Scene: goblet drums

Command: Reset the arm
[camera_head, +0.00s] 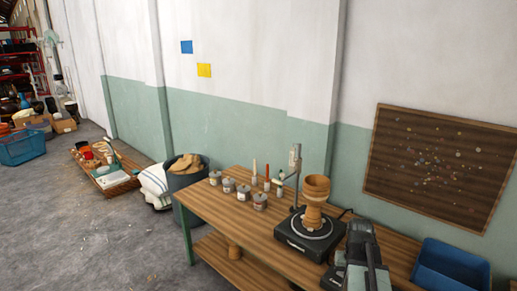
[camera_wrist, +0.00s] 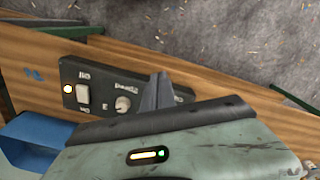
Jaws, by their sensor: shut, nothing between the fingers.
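My gripper (camera_wrist: 157,92) shows in the wrist view as grey fingers shut together, with nothing seen between them. Behind them is a black control panel (camera_wrist: 103,92) with a switch and a knob, on the wooden bench's edge. In the head view my arm (camera_head: 365,258) is folded at the lower right, over the bench; its fingertips are hard to make out there. A brown goblet drum (camera_head: 314,203) stands upright on a black turntable unit (camera_head: 308,236), to the left of my arm and apart from it.
The wooden bench (camera_head: 225,206) holds several small grey tins (camera_head: 243,192) and bottles at its far end. A blue bin (camera_head: 450,268) is to the right of my arm. A wall with a pegboard (camera_head: 437,165) stands behind. Open concrete floor (camera_head: 75,230) lies left.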

